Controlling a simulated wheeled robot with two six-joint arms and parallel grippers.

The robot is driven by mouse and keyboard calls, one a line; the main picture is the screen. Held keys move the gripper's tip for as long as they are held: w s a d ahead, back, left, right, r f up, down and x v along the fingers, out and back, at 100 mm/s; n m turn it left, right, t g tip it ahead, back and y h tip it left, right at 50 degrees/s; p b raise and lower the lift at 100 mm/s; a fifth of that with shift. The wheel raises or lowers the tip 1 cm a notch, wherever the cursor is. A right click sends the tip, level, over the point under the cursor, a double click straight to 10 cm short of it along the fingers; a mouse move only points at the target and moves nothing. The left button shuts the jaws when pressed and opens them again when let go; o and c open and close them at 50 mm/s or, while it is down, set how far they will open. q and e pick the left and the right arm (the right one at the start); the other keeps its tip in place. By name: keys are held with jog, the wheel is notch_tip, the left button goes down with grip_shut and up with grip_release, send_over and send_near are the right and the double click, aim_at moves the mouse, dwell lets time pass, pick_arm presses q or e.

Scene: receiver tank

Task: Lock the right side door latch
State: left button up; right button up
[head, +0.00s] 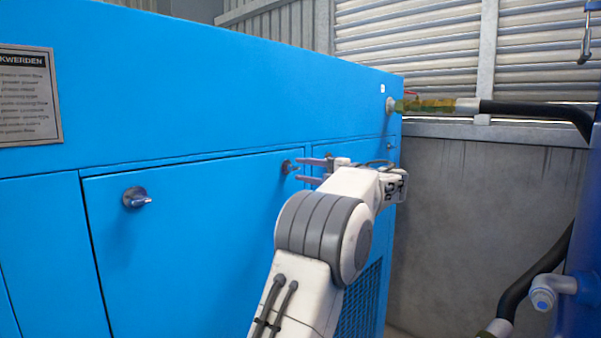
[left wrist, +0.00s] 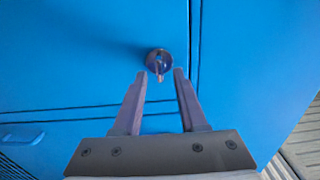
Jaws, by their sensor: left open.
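The right latch (head: 287,167) is a round dark metal lock with a small turn handle, near the upper right corner of the blue door (head: 200,235). It also shows in the left wrist view (left wrist: 157,60), its short handle pointing down between my fingertips. My left gripper (head: 300,170) is open, with its fingers pointing at the latch. In the left wrist view the gripper (left wrist: 160,73) has one finger on each side of the handle, with gaps. I cannot tell whether the tips touch the latch. My right gripper is not in view.
A second latch (head: 135,198) sits at the door's upper left. A sign plate (head: 28,95) is on the cabinet. A pipe with a black hose (head: 530,112) leaves the cabinet at right. A blue tank (head: 582,240) stands at the far right, before a grey wall (head: 470,200).

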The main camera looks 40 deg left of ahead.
pick_arm(q)
jog(key=d+b, duration=0.1)
jog(key=d, duration=0.7)
jog(key=shift+s+d, duration=0.3)
jog(key=s+d+f+m+t+h, duration=0.1)
jog(key=s+d+f+m+h, duration=0.1)
jog(key=s+d+f+h, duration=0.3)
jog(key=s+d+f+m+t+h, duration=0.1)
jog(key=d+f+m+h, duration=0.1)
jog(key=d+f, duration=0.5)
jog(key=s+d+f+m+t+h, duration=0.1)
jog(key=s+d+f+m+h, duration=0.1)
jog(key=s+d+f+h, duration=0.3)
jog(key=s+d+f+g+h, duration=0.1)
jog(key=s+d+f, duration=0.3)
jog(key=s, duration=0.4)
jog(key=s+d+f+g+h+p, duration=0.1)
jog(key=s+d+f+h, duration=0.2)
jog(key=s+d+f, duration=0.2)
jog(key=s+d+f+g+h+p, duration=0.1)
jog(key=s+d+f, duration=0.4)
jog(key=s, duration=0.6)
jog(key=shift+s+d+g+h, duration=0.4)
jog(key=shift+d+g+h, duration=0.2)
jog(key=shift+d+h, duration=0.35)
